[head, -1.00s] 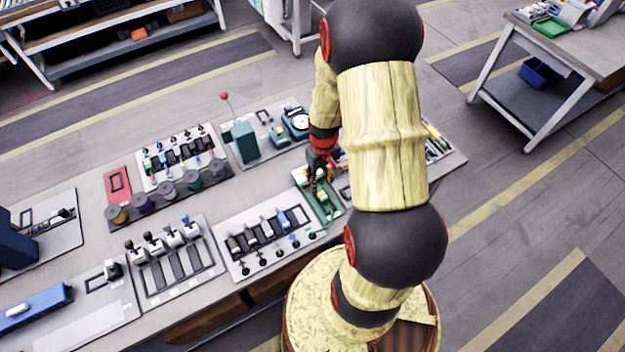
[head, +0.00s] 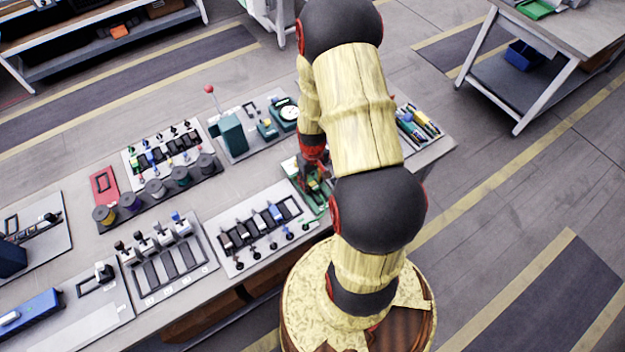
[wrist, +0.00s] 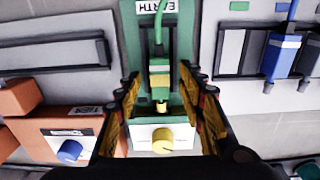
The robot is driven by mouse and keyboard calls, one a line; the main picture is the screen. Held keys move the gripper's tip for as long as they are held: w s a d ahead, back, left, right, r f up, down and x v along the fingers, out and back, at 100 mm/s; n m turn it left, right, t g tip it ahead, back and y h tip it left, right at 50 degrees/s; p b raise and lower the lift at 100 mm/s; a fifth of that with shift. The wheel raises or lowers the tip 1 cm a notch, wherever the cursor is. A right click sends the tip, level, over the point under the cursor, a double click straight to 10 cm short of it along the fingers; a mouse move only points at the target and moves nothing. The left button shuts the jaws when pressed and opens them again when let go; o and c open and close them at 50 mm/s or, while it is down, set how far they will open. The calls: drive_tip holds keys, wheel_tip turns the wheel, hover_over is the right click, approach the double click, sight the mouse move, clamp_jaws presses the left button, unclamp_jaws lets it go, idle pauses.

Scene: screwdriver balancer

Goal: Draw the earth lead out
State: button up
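In the wrist view the earth lead's green and yellow plug (wrist: 159,78) stands in the middle of a green board (wrist: 130,30) labelled EARTH. A green cable (wrist: 160,25) runs from it towards the top of the picture. A gold tip shows at its near end, close to a white block with a yellow knob (wrist: 163,139). My gripper (wrist: 160,84) is open, with one finger on each side of the plug and visible gaps between. In the head view my gripper (head: 312,172) is over the green board (head: 318,203), which my arm partly hides.
In the head view a switch panel (head: 262,232) lies left of the green board, and a dial gauge (head: 288,113) stands behind.

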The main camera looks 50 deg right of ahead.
drive_tip(key=shift+c, duration=0.6)
drive_tip(key=c, duration=0.8)
clamp_jaws()
drive_tip(key=shift+s, duration=0.2)
drive_tip(key=shift+s+a, duration=0.1)
drive_tip(key=shift+s, duration=0.25)
drive_tip(key=shift+s+a, duration=0.2)
drive_tip(key=shift+s, duration=0.55)
drive_tip(key=o, duration=0.9)
unclamp_jaws()
